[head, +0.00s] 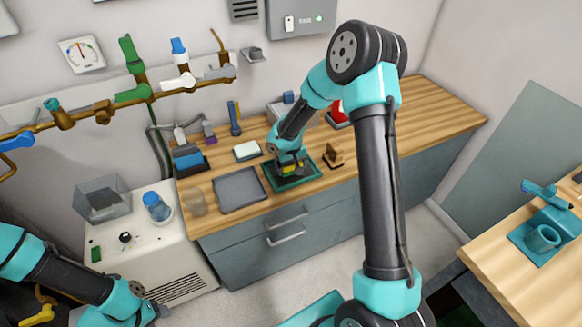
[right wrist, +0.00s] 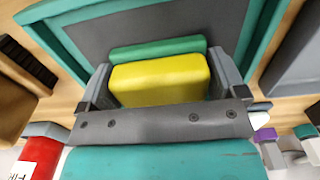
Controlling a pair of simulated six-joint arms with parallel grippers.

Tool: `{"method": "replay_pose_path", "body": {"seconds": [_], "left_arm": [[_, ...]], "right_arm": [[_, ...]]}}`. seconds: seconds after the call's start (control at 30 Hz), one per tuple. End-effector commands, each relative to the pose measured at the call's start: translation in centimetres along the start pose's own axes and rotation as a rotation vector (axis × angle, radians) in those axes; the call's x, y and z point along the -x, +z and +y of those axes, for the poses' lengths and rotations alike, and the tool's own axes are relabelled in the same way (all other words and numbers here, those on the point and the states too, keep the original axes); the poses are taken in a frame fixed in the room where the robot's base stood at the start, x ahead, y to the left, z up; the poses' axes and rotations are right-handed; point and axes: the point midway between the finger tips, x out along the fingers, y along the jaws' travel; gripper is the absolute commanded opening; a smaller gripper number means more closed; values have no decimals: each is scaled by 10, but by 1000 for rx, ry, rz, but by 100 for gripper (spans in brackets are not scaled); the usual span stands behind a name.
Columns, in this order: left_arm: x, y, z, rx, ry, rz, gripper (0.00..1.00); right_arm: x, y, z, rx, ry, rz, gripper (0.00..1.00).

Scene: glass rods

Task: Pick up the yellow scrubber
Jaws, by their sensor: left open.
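The yellow scrubber (right wrist: 160,80) is a yellow block with a green layer (right wrist: 158,48) along its far side. It lies over the grey floor of a teal-rimmed tray (right wrist: 68,48), and the tray also shows on the counter in the head view (head: 312,181). My right gripper (head: 290,168) reaches down into the tray. In the right wrist view its fingers (right wrist: 160,78) press against both short sides of the scrubber. My left gripper (head: 158,312) is low at the left, open and empty, far from the scrubber. Its fingertips are small in view.
A grey tray (head: 240,190) lies left of the teal tray. A brown wooden block (head: 333,155) stands to its right and a red item (head: 338,113) behind. A blue-capped jar (head: 157,207) stands on the white cabinet. The counter's right end is clear.

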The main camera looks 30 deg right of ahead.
Motion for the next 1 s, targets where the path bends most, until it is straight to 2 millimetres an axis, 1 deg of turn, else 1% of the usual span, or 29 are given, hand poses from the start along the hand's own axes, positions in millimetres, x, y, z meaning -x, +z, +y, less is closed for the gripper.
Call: {"method": "replay_pose_path", "body": {"seconds": [0.03,0.13,0.47,0.63,0.83,1.0], "left_arm": [[0,0,0,0,0,0,52],[0,0,0,0,0,0,52],[0,0,0,0,0,0,52],[0,0,0,0,0,0,52],[0,0,0,0,0,0,52],[0,0,0,0,0,0,52]], "right_arm": [[0,0,0,0,0,0,77],[0,0,0,0,0,0,67],[3,0,0,0,0,1,67],[15,-1,0,0,0,2,67],[38,-1,0,0,0,4,67],[38,22,-11,3,0,-1,67]]}}
